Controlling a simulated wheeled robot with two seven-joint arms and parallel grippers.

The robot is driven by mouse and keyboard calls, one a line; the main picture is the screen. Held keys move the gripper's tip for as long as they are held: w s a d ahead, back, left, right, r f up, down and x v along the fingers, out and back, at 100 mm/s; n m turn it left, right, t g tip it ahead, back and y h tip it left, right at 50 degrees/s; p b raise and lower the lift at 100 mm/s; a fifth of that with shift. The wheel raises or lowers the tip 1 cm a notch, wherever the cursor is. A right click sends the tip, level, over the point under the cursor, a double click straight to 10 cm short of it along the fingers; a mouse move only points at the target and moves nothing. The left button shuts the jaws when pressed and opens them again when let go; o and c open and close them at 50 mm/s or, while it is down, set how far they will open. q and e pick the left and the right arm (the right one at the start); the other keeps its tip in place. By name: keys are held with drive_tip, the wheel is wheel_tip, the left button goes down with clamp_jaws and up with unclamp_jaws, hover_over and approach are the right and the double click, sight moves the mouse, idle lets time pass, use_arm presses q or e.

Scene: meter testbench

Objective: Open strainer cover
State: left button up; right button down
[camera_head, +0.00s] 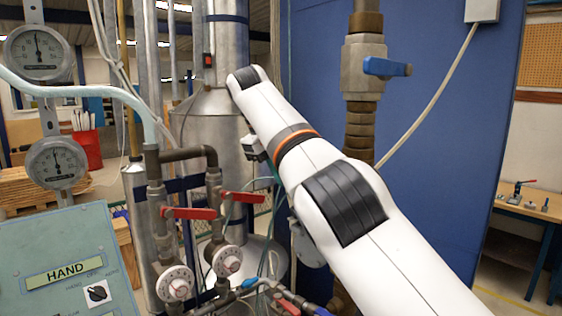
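I cannot pick out the strainer cover with certainty. A steel vessel with a cone-shaped shoulder (203,103) stands left of centre, with a narrower steel cylinder (227,45) above it. One of my white arms comes in from the lower right and reaches up and left in front of the vessel, hiding part of its right side. The arm's far visible end is a rounded joint with a black cap, and no gripper fingers show there. My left gripper and my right gripper are not in view.
Red-handled valves (189,213) and round dials (226,260) stand low in front. A control panel marked HAND (68,270) is at lower left, below two pressure gauges (56,163). A brass pipe with a blue-handled valve (386,67) runs down behind my arm, before a blue wall (450,130).

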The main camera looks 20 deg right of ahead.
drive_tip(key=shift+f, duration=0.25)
